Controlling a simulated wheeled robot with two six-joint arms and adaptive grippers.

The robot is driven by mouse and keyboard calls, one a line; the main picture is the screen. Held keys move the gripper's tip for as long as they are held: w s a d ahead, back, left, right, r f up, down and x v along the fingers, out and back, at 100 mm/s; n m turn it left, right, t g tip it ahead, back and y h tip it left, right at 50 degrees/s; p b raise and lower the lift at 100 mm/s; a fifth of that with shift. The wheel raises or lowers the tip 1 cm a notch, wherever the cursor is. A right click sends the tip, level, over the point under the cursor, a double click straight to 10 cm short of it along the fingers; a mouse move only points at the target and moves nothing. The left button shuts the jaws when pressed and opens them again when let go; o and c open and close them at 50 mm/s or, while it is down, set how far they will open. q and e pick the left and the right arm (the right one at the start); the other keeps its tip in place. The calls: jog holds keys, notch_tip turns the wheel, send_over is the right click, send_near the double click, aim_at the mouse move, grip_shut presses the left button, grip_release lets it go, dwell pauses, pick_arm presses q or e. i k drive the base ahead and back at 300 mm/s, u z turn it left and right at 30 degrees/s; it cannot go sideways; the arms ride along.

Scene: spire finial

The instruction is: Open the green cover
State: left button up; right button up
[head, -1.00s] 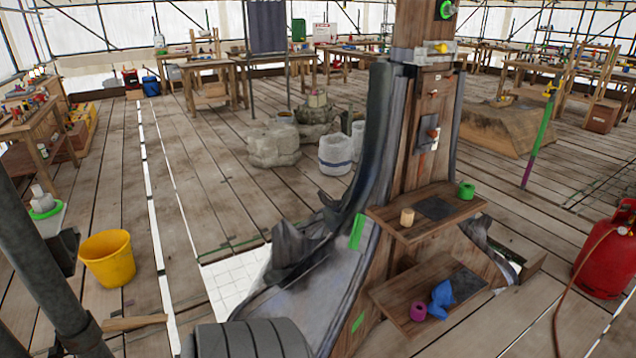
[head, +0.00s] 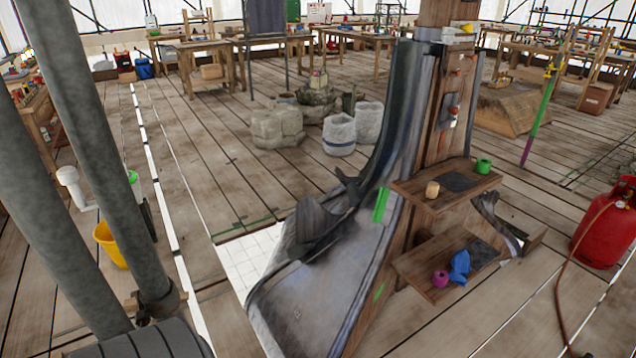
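No cover that is clearly the green one shows now. Green things in the head view are a small green ring-like piece (head: 483,166) on the upper shelf of the wooden post (head: 446,120) and a green strip (head: 380,205) on the grey curved sheet beside the post. The post carries small panels with red knobs, and a yellow piece (head: 468,28) near the picture's top edge. What lies higher on the post is out of frame. Neither of my grippers is in view.
Two thick grey tubes (head: 50,220) fill the near left, partly hiding a yellow bucket (head: 108,245). A red gas cylinder (head: 603,228) with a hose stands at right. The upper shelf (head: 445,188) juts out from the post. Floor at the lower right is mostly clear.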

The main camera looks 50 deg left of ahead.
aim_at(386, 204)
jog(key=u, duration=1.2)
jog(key=i, duration=0.45)
